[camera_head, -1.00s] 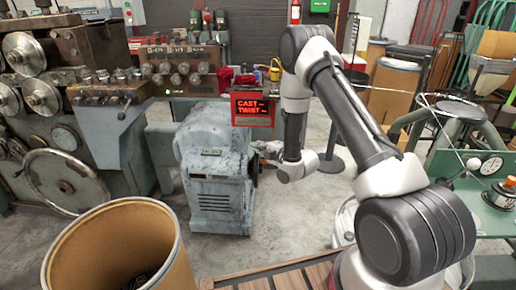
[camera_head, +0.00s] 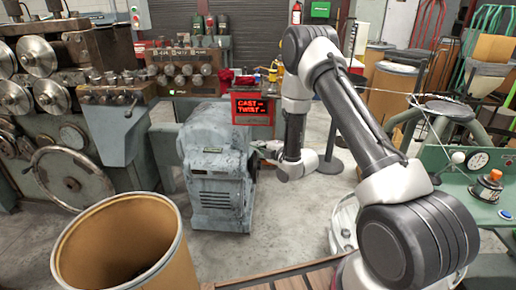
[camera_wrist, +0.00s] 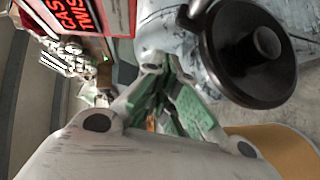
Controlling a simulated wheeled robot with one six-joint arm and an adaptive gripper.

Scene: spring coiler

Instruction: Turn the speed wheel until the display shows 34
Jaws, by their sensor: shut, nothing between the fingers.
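A black round handwheel (camera_wrist: 258,48) with a knob sits on the side of the blue-grey machine (camera_head: 212,165), at upper right in the wrist view. It shows only as a thin dark edge (camera_head: 254,166) in the head view. A small display (camera_head: 213,150) is on the machine's front, too small to read. My gripper (camera_head: 262,147) is beside the machine's right side, close to the wheel. In the wrist view my gripper (camera_wrist: 152,68) is shut and empty, its green-padded fingers left of the wheel. I cannot tell whether it touches the wheel.
A red-lit sign (camera_head: 252,106) reading CAST and TWIST stands behind the machine. An open brown drum (camera_head: 150,270) stands in front at left. A larger machine with a big handwheel (camera_head: 72,180) is at far left. A green table (camera_head: 485,215) is at right.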

